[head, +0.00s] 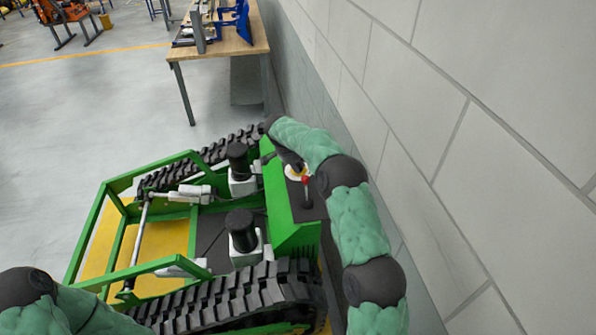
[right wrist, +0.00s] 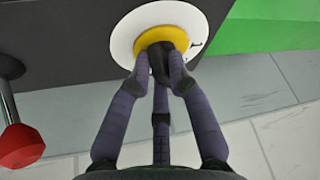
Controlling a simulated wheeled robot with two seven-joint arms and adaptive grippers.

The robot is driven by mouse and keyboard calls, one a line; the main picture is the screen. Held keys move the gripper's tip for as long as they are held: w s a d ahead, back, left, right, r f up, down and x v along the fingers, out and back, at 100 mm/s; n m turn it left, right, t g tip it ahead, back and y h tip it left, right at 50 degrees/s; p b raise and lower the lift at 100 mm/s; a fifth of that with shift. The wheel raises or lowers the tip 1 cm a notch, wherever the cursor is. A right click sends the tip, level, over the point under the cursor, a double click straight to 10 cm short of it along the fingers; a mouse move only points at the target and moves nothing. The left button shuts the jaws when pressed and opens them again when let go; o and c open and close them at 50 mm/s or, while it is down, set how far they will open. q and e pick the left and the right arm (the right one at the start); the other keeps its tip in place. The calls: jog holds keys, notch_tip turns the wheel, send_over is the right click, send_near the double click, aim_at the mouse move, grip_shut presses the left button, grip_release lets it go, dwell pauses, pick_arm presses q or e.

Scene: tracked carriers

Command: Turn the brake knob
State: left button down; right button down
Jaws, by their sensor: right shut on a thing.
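The brake knob (right wrist: 157,47) is dark and sits in a yellow ring on a white round plate (right wrist: 122,45) in the right wrist view. The plate is fixed to the dark panel of the green tracked carrier (head: 292,238). My right gripper (right wrist: 160,62) has its fingers closed around the knob, which they partly hide. In the head view my right gripper (head: 291,160) reaches the panel from above, and only part of the pale plate shows below it. My left arm shows at the lower left, but its gripper is out of view.
A red-tipped lever (right wrist: 22,146) stands beside the knob plate on the same panel. A block wall (head: 480,140) runs close along the right. A wooden table (head: 218,42) stands behind the carrier. Open floor (head: 80,130) lies to the left.

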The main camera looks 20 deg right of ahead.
jog(key=shift+w+a+m+g, duration=0.15)
jog(key=shift+m+g, duration=0.25)
jog(key=shift+m, duration=1.1)
jog(key=shift+w+r+m+g+p, duration=0.15)
jog(key=shift+m+g+p, duration=0.45)
jog(key=shift+m+p, duration=0.45)
jog(key=shift+w+m+g+p, duration=0.1)
jog(key=shift+m+g+p, duration=0.3)
jog(key=shift+m+p, duration=0.7)
jog(key=c, duration=1.1)
grip_release()
jog(key=shift+c, duration=0.2)
